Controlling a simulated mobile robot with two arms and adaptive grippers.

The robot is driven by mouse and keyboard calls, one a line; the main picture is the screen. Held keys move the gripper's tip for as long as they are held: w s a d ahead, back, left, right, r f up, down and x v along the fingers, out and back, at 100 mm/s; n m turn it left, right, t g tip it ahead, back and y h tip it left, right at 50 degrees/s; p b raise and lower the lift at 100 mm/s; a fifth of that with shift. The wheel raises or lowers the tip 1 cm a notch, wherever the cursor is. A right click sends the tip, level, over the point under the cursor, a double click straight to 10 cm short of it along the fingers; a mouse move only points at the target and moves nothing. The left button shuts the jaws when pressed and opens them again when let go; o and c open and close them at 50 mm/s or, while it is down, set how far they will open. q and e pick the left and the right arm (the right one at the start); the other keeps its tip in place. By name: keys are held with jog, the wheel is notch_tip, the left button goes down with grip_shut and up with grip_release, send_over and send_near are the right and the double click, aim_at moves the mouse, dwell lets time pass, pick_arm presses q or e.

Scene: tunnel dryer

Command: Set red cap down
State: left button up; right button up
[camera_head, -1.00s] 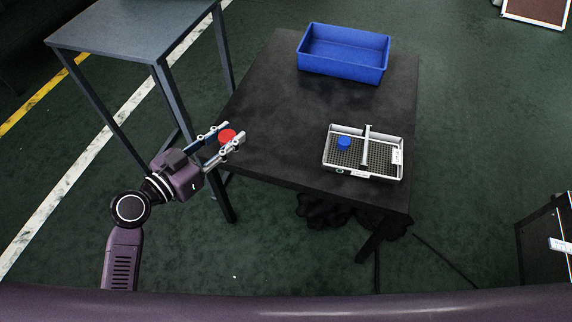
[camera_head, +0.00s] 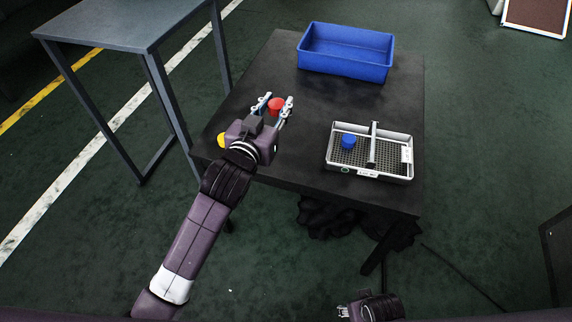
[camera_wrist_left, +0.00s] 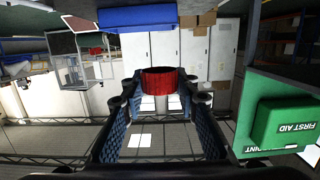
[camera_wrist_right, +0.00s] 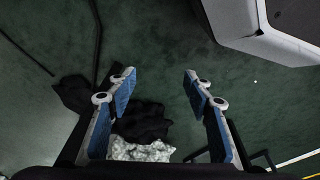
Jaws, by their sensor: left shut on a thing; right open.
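The red cap (camera_head: 276,104) is held between the fingertips of my left gripper (camera_head: 274,107), over the left part of the black table (camera_head: 290,150). The cap also shows in the left wrist view (camera_wrist_left: 163,82), clamped between the blue-padded fingers. I cannot tell how high it is above the table. A blue cap (camera_head: 348,141) sits in the left compartment of the grey mesh tray (camera_head: 385,177), to the right of my left gripper. My right gripper (camera_wrist_right: 158,85) is open and empty above the floor; part of it shows at the head view's bottom edge (camera_head: 344,311).
A blue bin (camera_head: 345,68) stands at the table's back. A yellow round thing (camera_head: 222,140) shows beside my left wrist, partly hidden. A grey table (camera_head: 120,25) stands at the left. Dark cloth (camera_head: 325,216) lies under the black table. Its middle is clear.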

pick_arm(q)
jog(key=shift+w+d+r, duration=0.1)
jog(key=shift+d+r, duration=0.2)
jog(key=shift+d, duration=0.3)
jog(key=shift+d+r, duration=0.25)
jog(key=shift+d, duration=0.3)
pick_arm(e)
jog(key=shift+w+r, duration=0.3)
jog(key=shift+r, duration=0.05)
pick_arm(q)
jog(key=b, duration=0.3)
send_over(286, 159)
notch_tip(286, 159, down, 8)
notch_tip(286, 159, down, 6)
jog(key=shift+f+b, duration=0.25)
jog(key=shift+b, duration=0.8)
jog(key=shift+f, duration=0.65)
notch_tip(286, 159, down, 4)
jog(key=shift+r+b, duration=0.25)
jog(key=shift+b, duration=0.55)
jog(key=shift+f, duration=0.2)
pick_arm(e)
notch_tip(286, 159, up, 16)
jog(key=t, duration=0.1)
jog(key=shift+w+r, duration=0.2)
jog(key=shift+d, duration=0.1)
